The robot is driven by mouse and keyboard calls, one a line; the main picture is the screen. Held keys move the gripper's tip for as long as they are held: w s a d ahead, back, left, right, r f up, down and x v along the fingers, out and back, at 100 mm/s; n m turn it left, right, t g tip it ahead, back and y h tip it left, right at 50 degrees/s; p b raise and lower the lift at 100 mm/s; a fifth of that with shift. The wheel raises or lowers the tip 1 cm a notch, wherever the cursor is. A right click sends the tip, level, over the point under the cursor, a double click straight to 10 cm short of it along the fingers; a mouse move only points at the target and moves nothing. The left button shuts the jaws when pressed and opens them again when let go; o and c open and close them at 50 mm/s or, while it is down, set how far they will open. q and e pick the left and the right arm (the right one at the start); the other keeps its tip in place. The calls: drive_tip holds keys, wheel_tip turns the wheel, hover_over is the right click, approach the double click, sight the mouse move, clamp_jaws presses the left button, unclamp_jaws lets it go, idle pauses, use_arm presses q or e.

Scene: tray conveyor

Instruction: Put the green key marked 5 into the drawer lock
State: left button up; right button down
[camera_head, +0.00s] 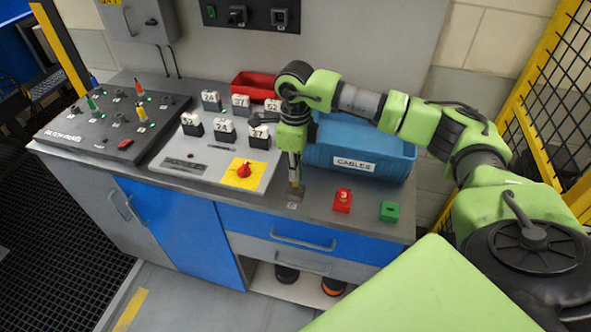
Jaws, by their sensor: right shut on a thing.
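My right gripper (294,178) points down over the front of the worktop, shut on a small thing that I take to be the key. The gripper mostly hides it, and no green colour or mark 5 can be read on it. Just below the fingertips is a small grey block with a brownish top (294,197), probably the drawer lock, above the blue drawer (275,230). Whether the held thing touches it or is in it I cannot tell. A green block (390,211) stands at the right front, with no key visible on it. My left gripper is not in view.
A red block marked 3 (343,200) stands between the gripper and the green block. A blue CABLES bin (375,150) is behind. Left are a panel with a red knob (243,170), several numbered white-and-black blocks (224,127), and a dark board (75,140). A red tray (250,84) lies behind.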

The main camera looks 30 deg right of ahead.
drive_tip(key=shift+b, duration=0.45)
idle(1.2)
drive_tip(key=shift+f+b, duration=1.45)
drive_tip(key=shift+f, duration=0.35)
drive_tip(key=c, duration=2.1)
unclamp_jaws()
drive_tip(key=shift+c, duration=0.2)
drive_tip(key=shift+r, duration=0.2)
wheel_tip(320, 180, up, 12)
drive_tip(key=shift+f, duration=0.15)
